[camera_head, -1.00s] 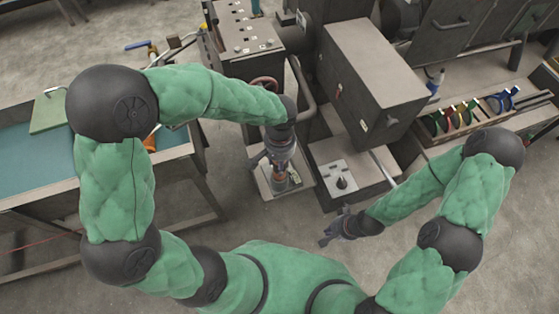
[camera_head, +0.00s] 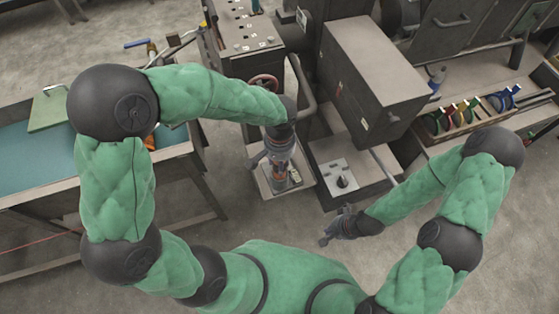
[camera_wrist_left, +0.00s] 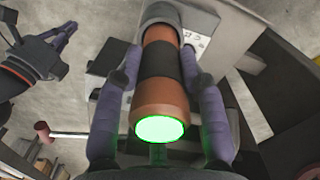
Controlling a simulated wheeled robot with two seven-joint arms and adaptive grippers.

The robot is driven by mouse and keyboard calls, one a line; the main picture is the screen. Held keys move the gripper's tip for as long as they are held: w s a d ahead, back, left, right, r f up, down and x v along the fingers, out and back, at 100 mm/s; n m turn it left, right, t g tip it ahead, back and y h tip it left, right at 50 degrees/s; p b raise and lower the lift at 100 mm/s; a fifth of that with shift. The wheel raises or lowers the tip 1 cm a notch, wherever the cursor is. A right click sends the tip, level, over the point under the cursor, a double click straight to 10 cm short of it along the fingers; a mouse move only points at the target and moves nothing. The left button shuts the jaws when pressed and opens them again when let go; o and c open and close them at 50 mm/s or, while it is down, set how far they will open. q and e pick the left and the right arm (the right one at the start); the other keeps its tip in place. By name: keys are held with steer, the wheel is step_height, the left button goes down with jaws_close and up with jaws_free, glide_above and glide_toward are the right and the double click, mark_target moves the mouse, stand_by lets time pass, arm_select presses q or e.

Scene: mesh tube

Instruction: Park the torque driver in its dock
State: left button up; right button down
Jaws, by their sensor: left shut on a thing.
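The torque driver (camera_wrist_left: 158,75) is a copper-orange cylinder with a black band and a green-lit end. My left gripper (camera_wrist_left: 160,112) is shut on it, one finger along each side. I cannot tell whether the driver touches the stand.
A large grey machine box (camera_head: 372,75) stands right of the left gripper. A control panel (camera_head: 243,35) and a red handwheel (camera_head: 264,82) are behind it. A teal-topped bench (camera_head: 40,165) is at left. A rack of coloured tools (camera_head: 465,112) is at right.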

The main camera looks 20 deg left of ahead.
arm_select(q)
steer(key=shift+f, duration=0.15)
steer(key=o, duration=1.3)
steer(key=shift+o, duration=0.2)
step_height(320, 180, up, 12)
steer(key=shift+w, duration=0.1)
